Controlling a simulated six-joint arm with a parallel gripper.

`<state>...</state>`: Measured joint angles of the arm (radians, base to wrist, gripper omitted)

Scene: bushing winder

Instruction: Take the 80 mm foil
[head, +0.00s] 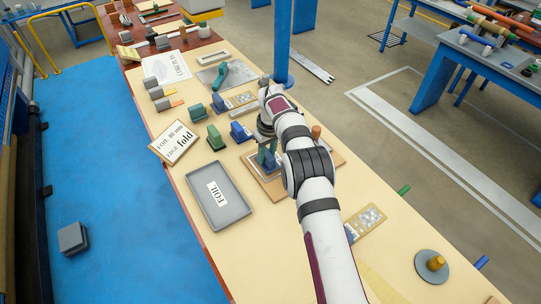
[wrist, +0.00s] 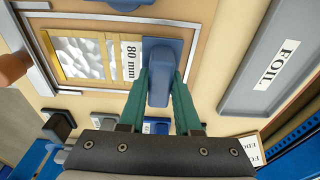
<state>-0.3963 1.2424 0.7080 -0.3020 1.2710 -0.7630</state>
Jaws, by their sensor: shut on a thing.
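My gripper (wrist: 160,95) has green fingers shut on the blue handle (wrist: 159,78) of the 80 mm foil. In the wrist view the foil (wrist: 82,57) is a silvery crinkled sheet with yellow edging. A white "80 mm" label (wrist: 130,60) lies between the sheet and the handle. It overlaps a grey metal frame on a wooden board in this view; I cannot tell if it touches. In the head view my gripper (head: 268,157) is over the left side of the wooden board (head: 268,185), and my arm hides most of the board and the held foil.
A grey tray marked FOIL (head: 236,207) stands left of my gripper; it also shows in the wrist view (wrist: 242,95). A sign (head: 174,142) reads "FOIL 80 mm EDGE fold". Green and blue handled pieces stand behind. Another foil piece (head: 368,219) and a round disc (head: 424,271) lie right of my arm.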

